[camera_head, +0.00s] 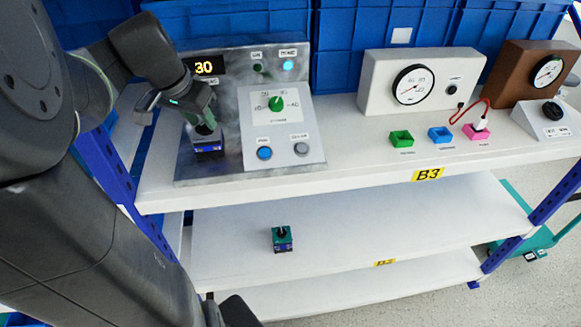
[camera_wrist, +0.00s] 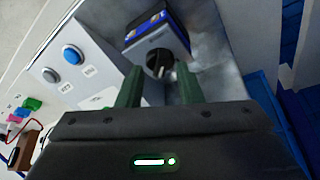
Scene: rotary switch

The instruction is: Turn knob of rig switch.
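A small blue and grey switch box with a black knob (camera_wrist: 159,62) sits on the left part of the metal test rig (camera_head: 225,150). In the wrist view the knob shows beyond and between my two green fingertips, with a gap on each side. My gripper (camera_wrist: 160,75) is open and holds nothing. In the head view my gripper (camera_head: 205,122) is right over the switch box (camera_head: 208,149) and hides its knob. The rig also has a green dial knob (camera_head: 276,103) on a white scale plate and a display (camera_head: 206,68) reading 30.
A white gauge box (camera_head: 420,80) stands to the right. Another teal switch with a black knob (camera_head: 282,238) stands on the lower shelf. Blue crates (camera_head: 360,35) stand behind.

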